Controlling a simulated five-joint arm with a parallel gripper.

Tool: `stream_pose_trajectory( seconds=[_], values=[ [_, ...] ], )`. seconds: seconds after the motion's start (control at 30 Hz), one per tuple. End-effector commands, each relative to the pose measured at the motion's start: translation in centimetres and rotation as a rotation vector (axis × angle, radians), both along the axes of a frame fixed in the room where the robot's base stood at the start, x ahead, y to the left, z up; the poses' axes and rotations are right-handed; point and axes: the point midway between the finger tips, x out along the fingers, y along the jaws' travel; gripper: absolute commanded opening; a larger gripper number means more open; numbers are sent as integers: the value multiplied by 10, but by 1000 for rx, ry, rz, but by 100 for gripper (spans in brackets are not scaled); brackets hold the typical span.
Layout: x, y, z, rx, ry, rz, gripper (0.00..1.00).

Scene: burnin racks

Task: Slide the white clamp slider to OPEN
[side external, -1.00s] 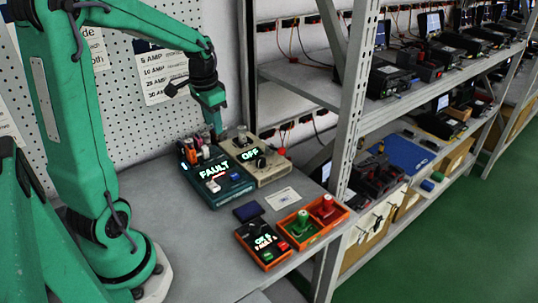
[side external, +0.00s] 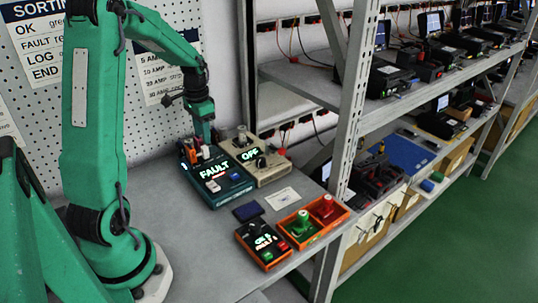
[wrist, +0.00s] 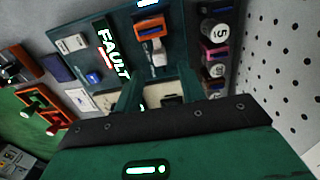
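The teal test box (side external: 228,190) shows FAULT on its display and stands at the back of the bench. It also shows in the wrist view (wrist: 118,22). There, an orange clamp part (wrist: 149,26) sits on the box, with a whitish slider piece (wrist: 157,56) just below it in the picture. Any OPEN marking is too small to read. My gripper (wrist: 158,88) has its two green fingers apart, with a gap between them and nothing visibly held. In the side view my gripper (side external: 206,138) hangs over the box's back edge; contact with the slider cannot be told.
A beige unit (side external: 270,170) showing OFF stands right behind the box. Several small cylinders, one marked 5 (wrist: 217,32), line the box's side. An orange tray (side external: 318,236) with green and red pieces and an orange-edged panel (side external: 262,262) stand in front. Bare bench lies left.

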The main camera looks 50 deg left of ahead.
Motion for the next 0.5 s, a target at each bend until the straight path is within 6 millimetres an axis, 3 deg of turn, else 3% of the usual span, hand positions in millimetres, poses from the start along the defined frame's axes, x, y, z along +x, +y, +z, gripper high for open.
stream_pose_trajectory(
  seconds=[0.5],
  values=[
    [0,0,-58,-1,2,0,40]
  ],
)
